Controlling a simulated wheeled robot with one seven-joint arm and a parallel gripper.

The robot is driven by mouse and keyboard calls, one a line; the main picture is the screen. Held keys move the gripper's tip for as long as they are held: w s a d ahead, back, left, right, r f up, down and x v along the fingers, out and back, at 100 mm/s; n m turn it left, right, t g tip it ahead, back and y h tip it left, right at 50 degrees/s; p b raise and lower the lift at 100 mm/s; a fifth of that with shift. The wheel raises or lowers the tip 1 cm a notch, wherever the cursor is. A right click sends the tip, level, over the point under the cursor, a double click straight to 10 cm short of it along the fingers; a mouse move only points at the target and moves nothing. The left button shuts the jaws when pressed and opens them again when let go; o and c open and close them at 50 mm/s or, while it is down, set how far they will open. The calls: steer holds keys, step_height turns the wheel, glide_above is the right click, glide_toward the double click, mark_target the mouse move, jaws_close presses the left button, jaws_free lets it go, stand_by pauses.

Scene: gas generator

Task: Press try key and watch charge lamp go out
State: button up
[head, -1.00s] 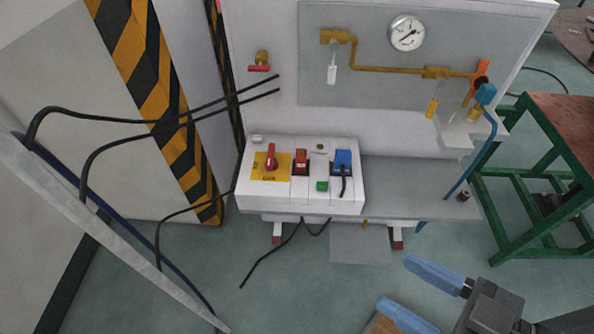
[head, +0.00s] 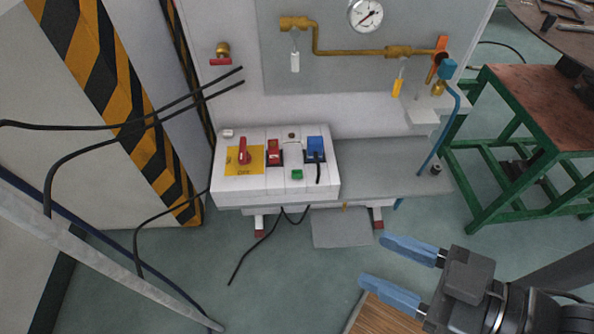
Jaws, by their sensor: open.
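A white control box (head: 235,185) stands on the grey shelf at the foot of the white panel. On its top are a red rotary switch (head: 244,152) on a yellow plate, a red switch (head: 274,150), a green key (head: 297,174), a small dark round lamp or button (head: 291,135) and a blue plug (head: 316,148) with a black cable. I cannot tell which of these is the try key or the charge lamp. My gripper (head: 376,263) is open and empty, its blue fingers pointing left, to the lower right of the box and apart from it.
A gauge (head: 366,14) and brass pipe (head: 350,52) are on the panel above. A green-framed table (head: 510,140) stands at right. Black cables (head: 160,118) and a grey diagonal bar (head: 95,262) cross the left side. A wooden surface (head: 382,316) lies below my gripper.

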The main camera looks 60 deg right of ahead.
jaws_close()
stand_by(0.3)
stand_by(1.1)
